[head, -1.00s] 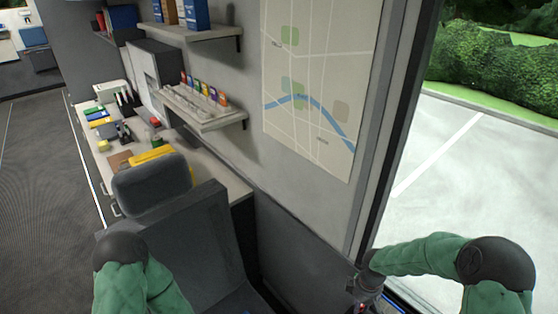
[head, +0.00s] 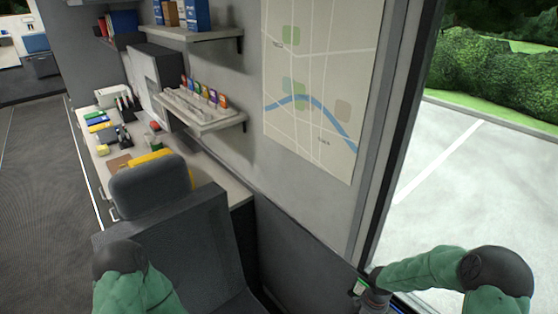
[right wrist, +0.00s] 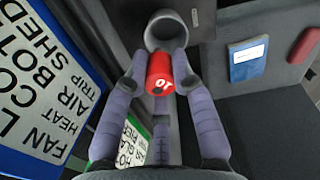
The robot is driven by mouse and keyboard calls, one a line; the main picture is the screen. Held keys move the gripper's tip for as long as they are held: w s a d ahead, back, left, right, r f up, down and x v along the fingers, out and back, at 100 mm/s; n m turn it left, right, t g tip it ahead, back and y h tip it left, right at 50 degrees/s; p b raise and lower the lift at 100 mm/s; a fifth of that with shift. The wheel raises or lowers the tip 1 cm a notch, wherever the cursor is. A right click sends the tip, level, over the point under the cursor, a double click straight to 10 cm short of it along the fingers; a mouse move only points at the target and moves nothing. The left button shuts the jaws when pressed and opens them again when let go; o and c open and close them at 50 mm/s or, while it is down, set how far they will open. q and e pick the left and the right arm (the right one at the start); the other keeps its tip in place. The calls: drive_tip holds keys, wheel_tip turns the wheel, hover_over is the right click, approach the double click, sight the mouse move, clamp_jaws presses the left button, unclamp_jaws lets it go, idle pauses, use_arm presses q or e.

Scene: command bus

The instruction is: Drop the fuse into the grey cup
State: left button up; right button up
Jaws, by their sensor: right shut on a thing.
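The red fuse (right wrist: 159,79), marked 10, is between the fingers of my right gripper (right wrist: 160,62) in the right wrist view. The gripper is shut on it. The grey cup (right wrist: 180,17) shows as a round open rim just beyond the fuse, at the top of that view. The fuse's far end is close to the rim; I cannot tell whether it is over the opening.
In the head view, a chair (head: 150,190) stands before a cluttered desk.

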drive_tip(key=shift+f, duration=0.3)
drive_tip(key=o, duration=0.9)
drive_tip(key=shift+o, duration=0.2)
drive_tip(key=shift+r, duration=0.1)
drive_tip(key=shift+w+r, duration=0.1)
drive_tip(key=shift+d+r, duration=0.1)
drive_tip(key=shift+r, duration=0.1)
wheel_tip(320, 180, up, 11)
drive_tip(key=shift+a+r, duration=0.15)
drive_tip(key=shift+a, duration=0.1)
drive_tip(key=shift+s, duration=0.2)
